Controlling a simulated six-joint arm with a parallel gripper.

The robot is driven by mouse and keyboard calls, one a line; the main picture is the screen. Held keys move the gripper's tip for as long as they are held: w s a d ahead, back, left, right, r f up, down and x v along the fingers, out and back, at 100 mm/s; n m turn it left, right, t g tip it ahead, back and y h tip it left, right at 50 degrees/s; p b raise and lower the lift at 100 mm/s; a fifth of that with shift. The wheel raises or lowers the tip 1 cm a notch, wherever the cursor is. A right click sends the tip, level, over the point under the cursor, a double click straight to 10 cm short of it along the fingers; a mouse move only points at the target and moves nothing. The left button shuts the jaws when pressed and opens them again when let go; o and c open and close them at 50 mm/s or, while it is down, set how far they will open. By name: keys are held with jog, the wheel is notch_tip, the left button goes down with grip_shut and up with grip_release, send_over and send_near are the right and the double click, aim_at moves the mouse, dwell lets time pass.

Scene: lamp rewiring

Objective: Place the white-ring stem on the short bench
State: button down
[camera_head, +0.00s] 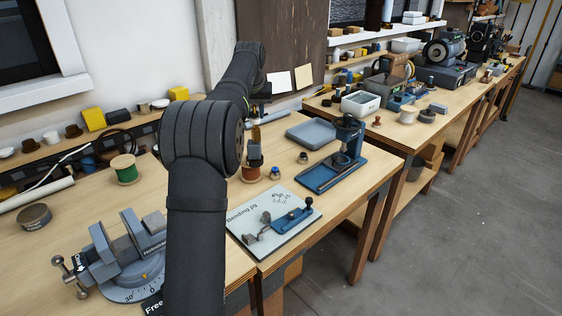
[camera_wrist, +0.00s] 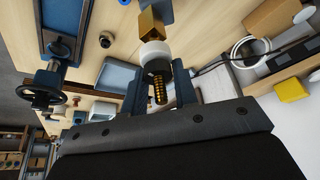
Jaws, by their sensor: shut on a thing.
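In the wrist view the white-ring stem (camera_wrist: 155,52) is held between the two fingers of my gripper (camera_wrist: 160,90). It has a white ring, a dark collar, a brass threaded rod towards the gripper and a brass block shape beyond the ring. A wooden bench top, seen in the wrist view (camera_wrist: 205,28), lies behind it; I cannot tell the gap between them. In the head view a near bench (camera_head: 75,230) and a bench further back (camera_head: 440,105) show. I cannot tell which is called short. My arm largely hides my gripper there, and I cannot make out the stem.
The near bench holds a vise (camera_head: 125,255), a bending jig board (camera_head: 275,222), a blue press (camera_head: 340,160), a grey tray (camera_head: 310,132) and a green spool (camera_head: 125,170). A small round part (camera_head: 303,157) stands between tray and press. Shelves line the wall behind.

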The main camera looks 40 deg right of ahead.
jog(key=s+d+f, duration=0.6)
jog(key=s+d, duration=0.7)
jog(key=w+a+f, duration=0.2)
jog(key=w+f, duration=0.9)
jog(key=shift+f+m, duration=0.15)
jog(key=shift+m, duration=0.25)
jog(key=shift+f, duration=0.15)
jog(key=c, duration=1.1)
grip_release()
jog(key=shift+c, duration=0.2)
jog(key=v, duration=1.2)
